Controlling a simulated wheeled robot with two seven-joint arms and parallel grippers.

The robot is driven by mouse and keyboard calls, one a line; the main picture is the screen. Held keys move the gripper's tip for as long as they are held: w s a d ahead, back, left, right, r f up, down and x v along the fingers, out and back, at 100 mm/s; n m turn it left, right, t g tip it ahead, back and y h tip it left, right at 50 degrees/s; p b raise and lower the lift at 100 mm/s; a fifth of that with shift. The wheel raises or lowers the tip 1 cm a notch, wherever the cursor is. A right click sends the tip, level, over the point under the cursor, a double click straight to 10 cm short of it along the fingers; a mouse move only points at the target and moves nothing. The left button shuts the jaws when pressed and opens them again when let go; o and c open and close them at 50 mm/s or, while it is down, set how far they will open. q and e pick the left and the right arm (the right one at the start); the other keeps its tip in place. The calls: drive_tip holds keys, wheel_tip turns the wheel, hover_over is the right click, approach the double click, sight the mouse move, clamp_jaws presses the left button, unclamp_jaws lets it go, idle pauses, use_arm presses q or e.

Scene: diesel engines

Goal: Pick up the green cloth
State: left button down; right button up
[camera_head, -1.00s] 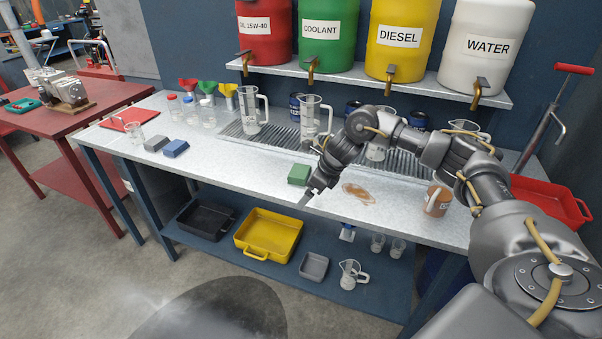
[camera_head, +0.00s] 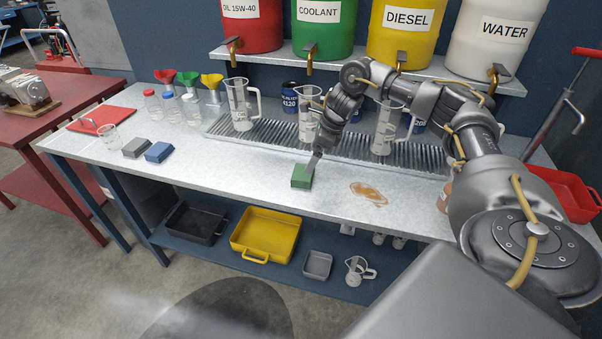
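The green cloth (camera_head: 301,178) looks like a small folded block lying on the grey metal bench top near its front edge. My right gripper (camera_head: 313,161) points down at the cloth's upper right part. Its fingertips overlap the cloth in the picture; I cannot tell whether they touch it or whether they are open or shut. My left gripper is not in view.
A brown spill (camera_head: 368,193) lies right of the cloth. Clear measuring jugs (camera_head: 240,105) stand behind on a ribbed drain grate (camera_head: 270,134). A blue cloth (camera_head: 159,151) and a grey cloth (camera_head: 136,147) lie left. The bench between them and the green cloth is clear.

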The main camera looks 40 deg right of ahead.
sight(302, 171)
drive_tip(key=shift+x, duration=1.25)
drive_tip(key=shift+w+f, duration=0.15)
drive_tip(key=shift+f, duration=0.1)
drive_tip(key=shift+a, duration=0.1)
drive_tip(key=p+x, duration=0.1)
drive_tip(key=x, duration=0.1)
drive_tip(key=p+x, duration=0.1)
drive_tip(key=x, duration=0.1)
drive_tip(key=shift+f, duration=0.65)
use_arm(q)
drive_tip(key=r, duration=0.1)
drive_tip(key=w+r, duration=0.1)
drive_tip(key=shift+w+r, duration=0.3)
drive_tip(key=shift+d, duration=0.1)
use_arm(e)
drive_tip(key=shift+c, duration=0.4)
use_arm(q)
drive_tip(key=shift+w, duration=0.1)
use_arm(e)
drive_tip(key=c, duration=0.7)
